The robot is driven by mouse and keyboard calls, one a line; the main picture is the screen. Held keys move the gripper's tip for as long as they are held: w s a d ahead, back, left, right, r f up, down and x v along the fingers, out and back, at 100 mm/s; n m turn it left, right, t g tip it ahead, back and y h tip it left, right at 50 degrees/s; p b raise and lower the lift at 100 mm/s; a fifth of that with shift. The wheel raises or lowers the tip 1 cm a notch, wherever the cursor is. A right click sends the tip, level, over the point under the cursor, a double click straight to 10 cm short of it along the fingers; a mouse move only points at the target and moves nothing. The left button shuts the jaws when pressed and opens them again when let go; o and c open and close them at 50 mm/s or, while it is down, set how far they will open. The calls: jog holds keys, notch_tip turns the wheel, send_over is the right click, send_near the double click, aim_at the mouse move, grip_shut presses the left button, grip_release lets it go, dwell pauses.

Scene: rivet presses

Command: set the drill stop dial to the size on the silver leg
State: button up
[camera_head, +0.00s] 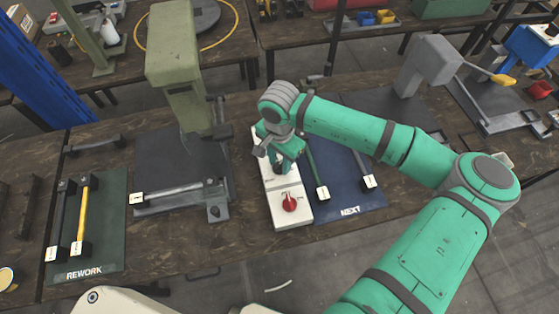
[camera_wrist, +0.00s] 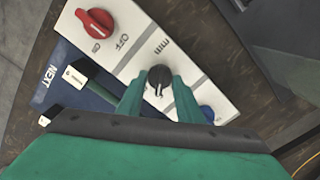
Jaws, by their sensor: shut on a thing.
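A white control panel (camera_head: 303,213) stands on the bench. In the wrist view, a black dial knob (camera_wrist: 159,76) with a white pointer line sits on this panel beside an "mm" marking. My gripper (camera_wrist: 158,88) is shut on this black knob, one finger on each side. In the head view my gripper (camera_head: 279,160) hides most of the knob. The dial's numbers are not readable. A greyish-silver leg (camera_head: 175,193) with a white tag (camera_head: 137,198) lies on the left press fixture. The tag's writing is too small to read.
A red knob (camera_head: 289,203) sits on the panel's near end, marked ON and OFF in the wrist view. A blue NEXT mat (camera_head: 345,200) with two tagged legs lies right. A green REWORK mat (camera_head: 103,255) with black and yellow legs lies left. A press (camera_head: 172,60) rises behind.

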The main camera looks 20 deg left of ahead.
aim_at(280, 165)
jog(key=m, duration=0.5)
jog(key=shift+m, duration=1.9)
jog(key=o, duration=1.1)
jog(key=shift+r, duration=0.1)
notch_tip(280, 165, up, 11)
jog(key=shift+f, duration=0.15)
